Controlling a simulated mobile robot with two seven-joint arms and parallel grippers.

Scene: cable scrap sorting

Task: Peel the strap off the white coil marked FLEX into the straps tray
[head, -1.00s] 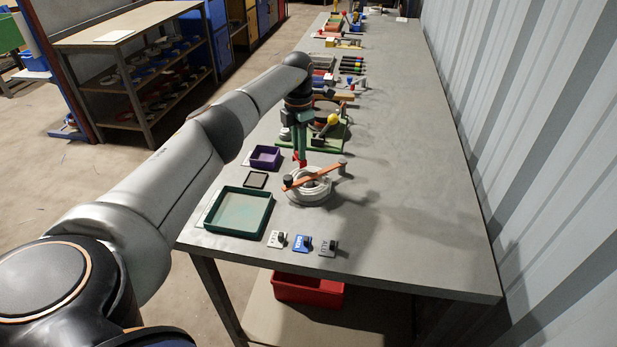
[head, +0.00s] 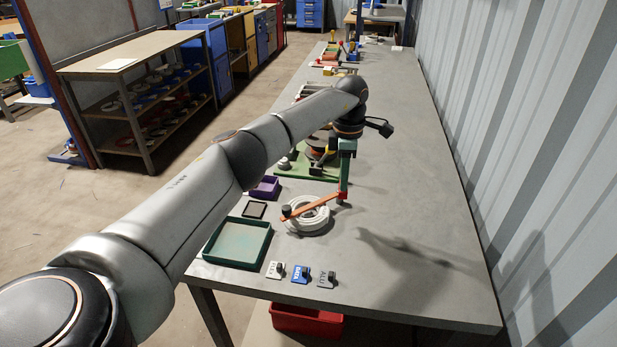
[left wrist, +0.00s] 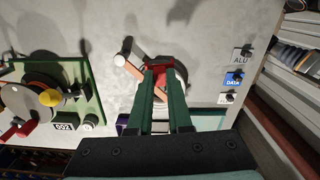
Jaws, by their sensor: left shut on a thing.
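The white coil (head: 318,222) lies on the grey bench; its FLEX marking is not readable. An orange strap (head: 315,205) runs across its top, with a dark knob (head: 286,211) at its left end. My left gripper (head: 343,194) points down at the strap's right end and is shut on it. In the left wrist view, the green fingers reach over the strap (left wrist: 133,70) and coil, with red at their tips (left wrist: 159,68). The fingers partly hide the coil. A green tray (head: 208,252) and a small purple tray (head: 276,193) stand left of the coil; neither shows a readable strap label. My right gripper is out of view.
White, blue DATA (head: 300,273) and grey ALU (head: 326,280) tags lie near the front edge. A dark square pad (head: 255,209) lies between the trays. A green-based fixture (head: 290,170) stands behind the coil. The bench's right side is clear.

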